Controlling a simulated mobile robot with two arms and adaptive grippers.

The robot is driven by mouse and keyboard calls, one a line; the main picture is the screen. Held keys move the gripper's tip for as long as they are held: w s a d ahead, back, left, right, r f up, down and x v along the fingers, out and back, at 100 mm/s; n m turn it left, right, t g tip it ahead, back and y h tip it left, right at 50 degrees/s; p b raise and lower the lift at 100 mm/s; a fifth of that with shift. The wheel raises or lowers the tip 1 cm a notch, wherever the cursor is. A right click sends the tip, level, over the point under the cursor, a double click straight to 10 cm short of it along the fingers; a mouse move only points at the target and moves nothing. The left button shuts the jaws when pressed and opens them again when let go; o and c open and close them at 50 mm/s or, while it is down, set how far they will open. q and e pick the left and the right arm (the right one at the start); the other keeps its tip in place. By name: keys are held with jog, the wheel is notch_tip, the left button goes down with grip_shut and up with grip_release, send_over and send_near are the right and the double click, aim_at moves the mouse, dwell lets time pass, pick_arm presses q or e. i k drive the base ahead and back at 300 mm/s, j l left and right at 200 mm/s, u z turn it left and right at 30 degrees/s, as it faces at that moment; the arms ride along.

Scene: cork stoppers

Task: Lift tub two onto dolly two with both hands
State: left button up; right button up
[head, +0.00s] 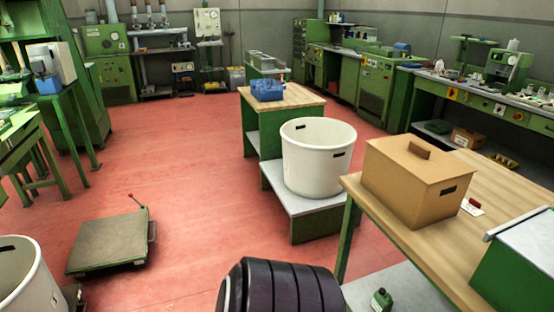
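A white round tub (312,172) with dark handle slots stands upright on the low grey-topped step (320,213) of a green stand, right of centre. A second white tub (30,290) is at the lower left, cut off by the picture edge; a dark part below it is mostly hidden. A low flat dolly-like platform (108,243) with a small red-tipped lever lies on the red floor at the left, bare on top. No numbers are readable, so I cannot tell which tub or platform is number two. Neither of my grippers is in view.
A wooden-topped table (490,185) at the right holds a lidded brown box (415,185). A blue object (267,90) sits on the stand's higher wooden top. Green machines line the walls. Red floor (185,200) is open between the platform and the stand.

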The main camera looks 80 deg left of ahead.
aim_at(111, 237)
jog(key=u, duration=2.5)
jog(key=i+j+u, duration=0.3)
jog(key=i, duration=0.45)
jog(key=i+j+u, duration=0.3)
jog(key=i, duration=0.45)
jog(key=i+j+u, duration=0.1)
jog(key=i+u, duration=0.2)
jog(key=i, duration=0.5)
jog(key=i+z, duration=0.4)
jog(key=i+j+z, duration=0.2)
jog(key=z, duration=0.15)
jog(key=i+j+z, duration=0.4)
jog(key=l, duration=0.1)
